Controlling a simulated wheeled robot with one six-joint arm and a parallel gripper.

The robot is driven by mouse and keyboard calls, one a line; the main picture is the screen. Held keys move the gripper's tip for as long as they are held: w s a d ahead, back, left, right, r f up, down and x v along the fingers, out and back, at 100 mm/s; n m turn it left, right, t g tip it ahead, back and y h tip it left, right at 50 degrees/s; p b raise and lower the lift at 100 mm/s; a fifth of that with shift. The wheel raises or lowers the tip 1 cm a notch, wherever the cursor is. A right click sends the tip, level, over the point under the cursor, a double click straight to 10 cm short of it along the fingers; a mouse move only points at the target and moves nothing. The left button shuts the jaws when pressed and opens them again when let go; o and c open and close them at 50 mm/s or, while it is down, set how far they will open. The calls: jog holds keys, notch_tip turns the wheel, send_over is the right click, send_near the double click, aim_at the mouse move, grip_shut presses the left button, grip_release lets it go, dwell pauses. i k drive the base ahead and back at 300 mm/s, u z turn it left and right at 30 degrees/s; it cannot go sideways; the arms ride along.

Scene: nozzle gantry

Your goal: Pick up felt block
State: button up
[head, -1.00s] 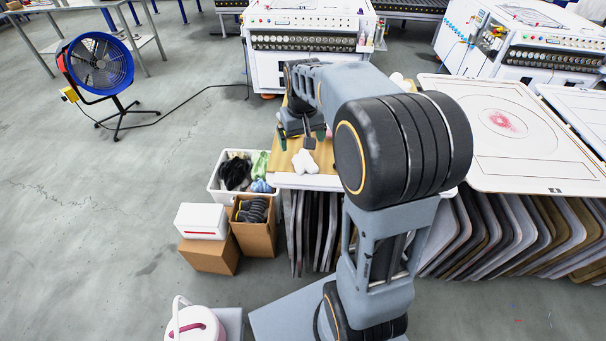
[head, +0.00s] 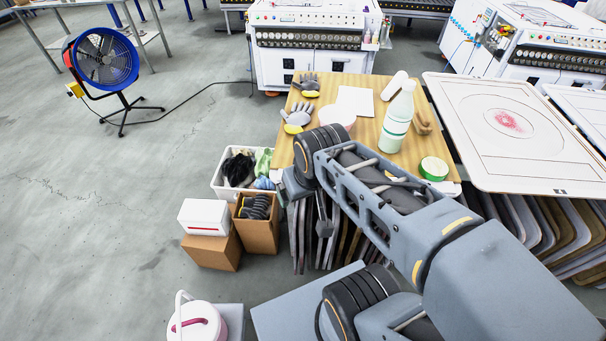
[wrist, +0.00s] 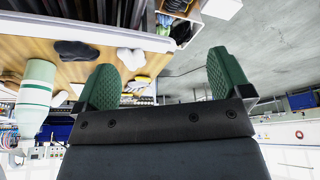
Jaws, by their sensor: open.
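My gripper (wrist: 164,82) shows in the wrist view with two green ribbed fingers wide apart and nothing between them. In the head view my arm is folded low in front of the wooden table (head: 290,152), and my fingers cannot be made out. I cannot pick out the felt block for sure. A dark grey rounded piece (wrist: 75,49) lies near the table edge in the wrist view, which looks upside down; I cannot tell if it is the block. A crumpled white piece (wrist: 131,58) lies beside it. My arm hides the table's near part in the head view.
The table holds grey-yellow gloves (head: 297,116), a white sheet (head: 356,101), a pinkish bowl (head: 338,112), a white-green bottle (head: 398,118) and a green roll (head: 434,168). A bin of rags (head: 226,180) and cardboard boxes (head: 262,232) stand left. Screen frames (head: 470,180) flank the right.

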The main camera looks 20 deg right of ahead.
aim_at(420, 120)
jog(key=z, duration=1.6)
